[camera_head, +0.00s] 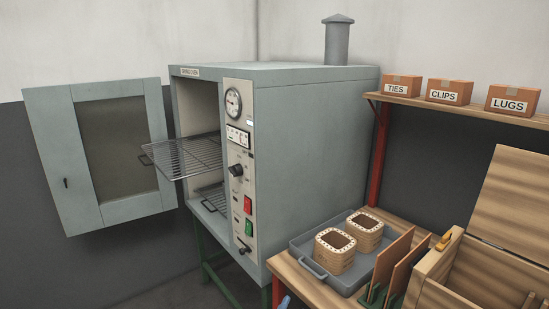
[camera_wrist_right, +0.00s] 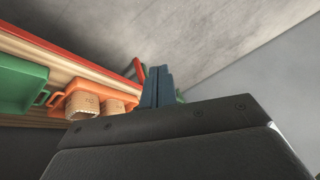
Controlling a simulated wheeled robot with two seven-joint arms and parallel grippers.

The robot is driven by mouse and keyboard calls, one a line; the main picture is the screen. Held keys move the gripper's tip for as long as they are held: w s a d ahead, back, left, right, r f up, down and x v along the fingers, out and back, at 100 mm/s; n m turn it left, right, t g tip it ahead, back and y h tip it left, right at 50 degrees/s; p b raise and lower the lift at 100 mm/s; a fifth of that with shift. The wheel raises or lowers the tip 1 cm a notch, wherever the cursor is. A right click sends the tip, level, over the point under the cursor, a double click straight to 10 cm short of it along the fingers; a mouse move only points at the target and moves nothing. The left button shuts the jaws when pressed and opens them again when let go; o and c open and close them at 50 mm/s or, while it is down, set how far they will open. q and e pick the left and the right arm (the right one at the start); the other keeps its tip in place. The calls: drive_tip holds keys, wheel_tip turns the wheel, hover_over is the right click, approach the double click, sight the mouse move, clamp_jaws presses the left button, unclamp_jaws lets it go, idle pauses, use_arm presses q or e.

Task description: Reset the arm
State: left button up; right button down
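The task names my arm. My right gripper (camera_wrist_right: 158,87) shows in the right wrist view as two blue fingers close together, with nothing visible between them. A small blue tip (camera_head: 284,301) at the bottom edge of the head view may be part of it; most of that is cut off. My left gripper is in neither view. Two coils, a nearer coil (camera_head: 335,259) and a farther coil (camera_head: 364,236), stand upright in a grey tray (camera_head: 314,267) on the wooden bench. The oven (camera_head: 318,150) has its door (camera_head: 52,150) wide open, with a wire rack (camera_head: 187,157) sticking out.
Boards (camera_head: 391,261) stand upright beside the tray. An open wooden box (camera_head: 436,262) is at right. A shelf (camera_head: 455,107) holds cartons above. The right wrist view shows an orange tray (camera_wrist_right: 62,93) with coils and a green tray (camera_wrist_right: 20,82).

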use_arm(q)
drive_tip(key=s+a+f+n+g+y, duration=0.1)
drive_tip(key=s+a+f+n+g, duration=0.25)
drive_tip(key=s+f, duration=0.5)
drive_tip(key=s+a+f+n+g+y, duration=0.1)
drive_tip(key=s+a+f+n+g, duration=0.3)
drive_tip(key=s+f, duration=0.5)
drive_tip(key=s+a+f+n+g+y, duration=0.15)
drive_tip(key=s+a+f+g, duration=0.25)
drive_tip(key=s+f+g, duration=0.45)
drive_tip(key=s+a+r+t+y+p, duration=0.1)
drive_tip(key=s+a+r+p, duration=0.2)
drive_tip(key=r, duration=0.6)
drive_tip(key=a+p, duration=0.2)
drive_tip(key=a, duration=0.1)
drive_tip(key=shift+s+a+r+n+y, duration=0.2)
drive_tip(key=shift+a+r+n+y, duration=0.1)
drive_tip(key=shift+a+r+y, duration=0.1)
use_arm(e)
drive_tip(key=s+d+r+g+h, duration=0.1)
drive_tip(key=s+d+r+h, duration=0.1)
drive_tip(key=d+r, duration=0.5)
drive_tip(key=shift+s+r+g, duration=0.15)
drive_tip(key=shift+r+g, duration=0.25)
drive_tip(key=shift+r, duration=0.15)
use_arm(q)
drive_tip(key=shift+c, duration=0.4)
